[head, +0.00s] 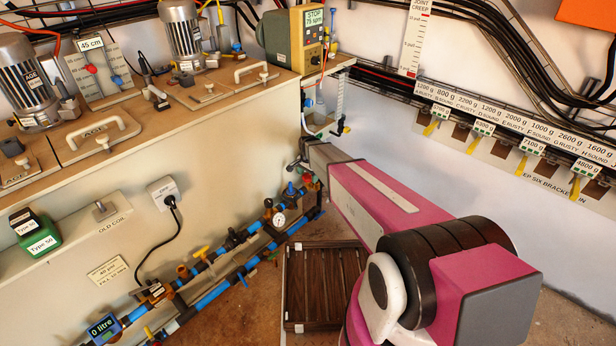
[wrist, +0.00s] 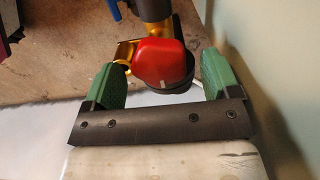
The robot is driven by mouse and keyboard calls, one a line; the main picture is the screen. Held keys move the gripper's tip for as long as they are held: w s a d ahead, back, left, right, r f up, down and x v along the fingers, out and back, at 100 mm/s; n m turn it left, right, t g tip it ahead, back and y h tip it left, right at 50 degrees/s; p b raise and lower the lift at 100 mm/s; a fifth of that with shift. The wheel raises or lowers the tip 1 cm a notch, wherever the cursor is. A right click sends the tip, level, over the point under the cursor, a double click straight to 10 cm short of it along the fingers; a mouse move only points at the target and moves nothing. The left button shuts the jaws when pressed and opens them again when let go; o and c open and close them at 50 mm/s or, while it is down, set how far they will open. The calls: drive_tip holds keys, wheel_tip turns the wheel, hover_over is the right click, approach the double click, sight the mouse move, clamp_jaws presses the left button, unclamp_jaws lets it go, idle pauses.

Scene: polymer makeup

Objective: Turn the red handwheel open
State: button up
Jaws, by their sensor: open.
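The red handwheel (wrist: 160,62) shows in the wrist view as a rounded red knob with a dark underside. A brass fitting (wrist: 124,54) is beside it on the left. My gripper (wrist: 163,72) is open, with one green finger on each side of the red handwheel. A gap shows between the handwheel and the right finger; the left finger is close to the brass fitting, and I cannot tell whether they touch. In the head view my arm reaches to the pipework near the wall corner, and the handwheel cannot be made out clearly there.
Blue pipes with brass valves and a round gauge (head: 278,220) run low along the left wall. A dark slatted pallet (head: 325,285) lies on the floor below my arm. A wooden ledge (head: 150,110) with motors is above. A pale wall surface is close at the wrist view's right.

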drive_tip(key=shift+f, duration=0.35)
drive_tip(key=c, duration=0.9)
